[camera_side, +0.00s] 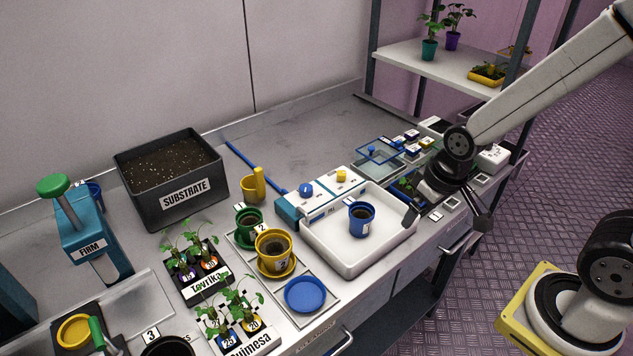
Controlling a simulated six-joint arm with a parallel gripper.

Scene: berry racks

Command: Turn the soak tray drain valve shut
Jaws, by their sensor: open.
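The white soak tray (390,252) stands near the bench's front edge in the side view, with a blue pot (361,217) of soil inside it. Along its back is a white ledge with a blue knob (306,190) on the left and a yellow knob (341,176) on the right. The ledge lettering is too small to read, so I cannot tell which knob is the drain valve or how far it is turned. My gripper (446,218) is open and empty at the tray's right end, its fingers spread, apart from both knobs.
Left of the tray are a green pot (249,222), a yellow pot (273,251), a blue saucer (305,294) and a yellow watering can (254,187). A substrate bin (172,205) stands behind. Small labelled boxes and a clear-lidded box (380,152) crowd the right.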

